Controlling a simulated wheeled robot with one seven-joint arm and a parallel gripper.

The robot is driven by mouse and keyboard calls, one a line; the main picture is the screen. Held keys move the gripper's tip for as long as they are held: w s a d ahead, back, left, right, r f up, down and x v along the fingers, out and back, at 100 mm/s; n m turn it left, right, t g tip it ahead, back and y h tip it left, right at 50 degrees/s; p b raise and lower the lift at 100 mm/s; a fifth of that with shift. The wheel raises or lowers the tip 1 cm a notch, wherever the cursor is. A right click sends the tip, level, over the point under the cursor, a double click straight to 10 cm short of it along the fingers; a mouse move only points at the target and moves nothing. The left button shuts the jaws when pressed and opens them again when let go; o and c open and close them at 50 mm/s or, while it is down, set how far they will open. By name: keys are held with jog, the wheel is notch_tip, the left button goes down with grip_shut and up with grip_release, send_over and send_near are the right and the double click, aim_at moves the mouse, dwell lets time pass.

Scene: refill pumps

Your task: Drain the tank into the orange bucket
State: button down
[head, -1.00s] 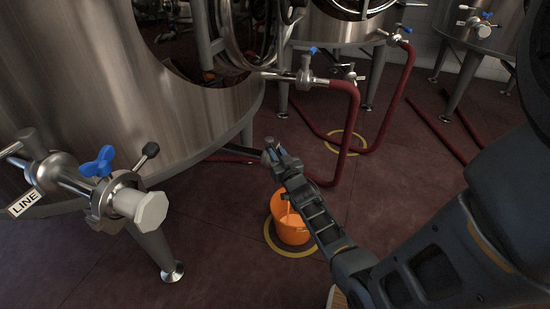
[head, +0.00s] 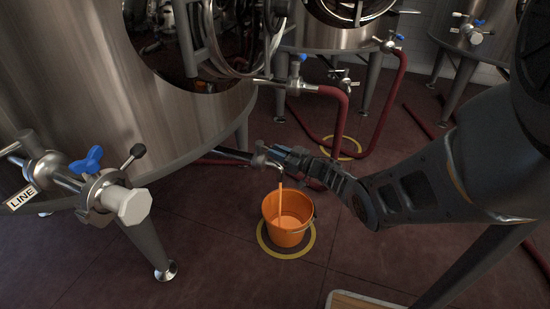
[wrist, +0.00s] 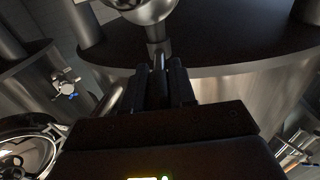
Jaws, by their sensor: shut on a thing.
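The large steel tank (head: 85,95) fills the left of the head view. Its low outlet pipe ends in a bent metal tap (head: 262,160). The orange bucket (head: 290,238) stands upright on the floor below, inside a yellow ring (head: 264,243). An orange stream (head: 281,200) runs from under the tap into the bucket. My gripper (head: 276,151) is at the tap, just above the bucket. In the wrist view my gripper (wrist: 159,72) is shut on a thin metal tap handle (wrist: 157,50). The exact grip is dark and partly hidden.
A capped valve with a blue handle (head: 88,160) and a LINE tag (head: 22,198) juts out at front left. A red hose (head: 341,125) drops behind my gripper. Other tanks (head: 335,38) stand behind. Floor in front of the bucket is clear.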

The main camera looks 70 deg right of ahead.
jog(key=shift+s+d+f+n+y+b, duration=0.2)
jog(key=shift+d+n+y+b, duration=0.2)
jog(key=shift+n+y+b, duration=0.4)
jog(key=shift+y, duration=0.3)
jog(key=c, duration=0.9)
grip_release()
jog(key=shift+w+d+r, duration=0.1)
jog(key=shift+r, duration=0.05)
jog(key=s+p, duration=0.1)
jog(key=s, duration=0.1)
jog(key=s+a+p, duration=0.1)
jog(key=s, duration=0.2)
jog(key=s+p, duration=0.1)
jog(key=s, duration=0.1)
jog(key=shift+s+a, duration=0.15)
jog(key=shift+s, duration=0.25)
